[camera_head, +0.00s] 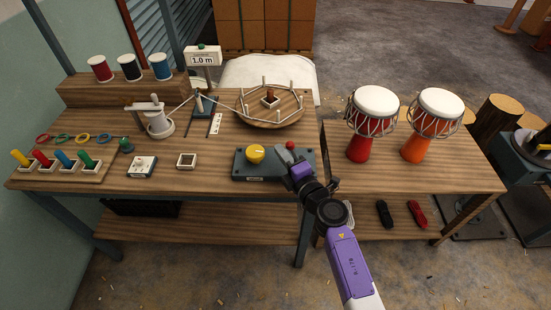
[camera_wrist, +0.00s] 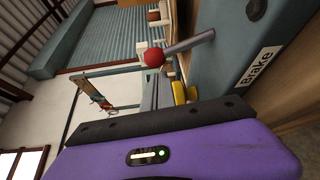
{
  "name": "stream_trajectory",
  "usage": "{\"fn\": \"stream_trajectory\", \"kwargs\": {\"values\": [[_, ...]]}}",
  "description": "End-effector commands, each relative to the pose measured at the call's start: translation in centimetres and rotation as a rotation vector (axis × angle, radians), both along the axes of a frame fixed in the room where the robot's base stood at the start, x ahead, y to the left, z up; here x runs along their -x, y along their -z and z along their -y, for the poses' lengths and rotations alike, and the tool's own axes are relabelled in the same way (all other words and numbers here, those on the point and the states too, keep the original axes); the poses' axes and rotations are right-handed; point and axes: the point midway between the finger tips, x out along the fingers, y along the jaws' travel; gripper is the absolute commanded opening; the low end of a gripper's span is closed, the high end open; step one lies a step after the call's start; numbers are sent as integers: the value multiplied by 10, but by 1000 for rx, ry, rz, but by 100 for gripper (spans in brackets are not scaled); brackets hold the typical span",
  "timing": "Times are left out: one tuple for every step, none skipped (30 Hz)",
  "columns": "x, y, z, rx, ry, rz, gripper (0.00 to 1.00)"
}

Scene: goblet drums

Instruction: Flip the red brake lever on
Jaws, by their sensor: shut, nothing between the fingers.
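The red brake lever's round knob (camera_head: 290,145) shows on the dark control box (camera_head: 262,176) at the table's front edge. In the wrist view the red knob (camera_wrist: 154,57) sits at the end of a grey metal shaft (camera_wrist: 190,43) that leans out from the box. A white "Brake" label (camera_wrist: 260,67) is beside it. My gripper (camera_head: 286,158) is shut and empty, with its fingers close to the lever. I cannot tell whether they touch it. My purple gripper body and arm hide part of the box's right side.
A yellow knob (camera_head: 255,153) sits on the same box, left of the lever. A round wooden wheel with pegs (camera_head: 272,118) stands behind it. Two goblet drums (camera_head: 372,110) stand on the right-hand table. A small wooden square frame (camera_head: 186,160) lies left of the box.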

Motion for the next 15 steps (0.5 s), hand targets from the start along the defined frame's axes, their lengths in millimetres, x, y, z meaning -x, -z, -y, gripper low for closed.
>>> {"fn": "stream_trajectory", "kwargs": {"values": [[0, 0, 4, 0, 1, -1, 0], [0, 0, 6, 0, 1, -1, 0], [0, -1, 7, 0, 1, -1, 0], [-1, 0, 8, 0, 1, -1, 0], [-1, 0, 8, 0, 0, -1, 0], [0, 0, 9, 0, 0, -1, 0], [0, 0, 9, 0, 0, -1, 0], [0, 0, 9, 0, 0, -1, 0], [0, 0, 9, 0, 0, -1, 0], [0, 0, 9, 0, 0, -1, 0], [0, 0, 9, 0, 0, -1, 0], [0, 0, 9, 0, 0, -1, 0], [0, 0, 9, 0, 0, -1, 0], [0, 0, 9, 0, 0, -1, 0], [0, 0, 9, -2, 0, -1, 0]]}}
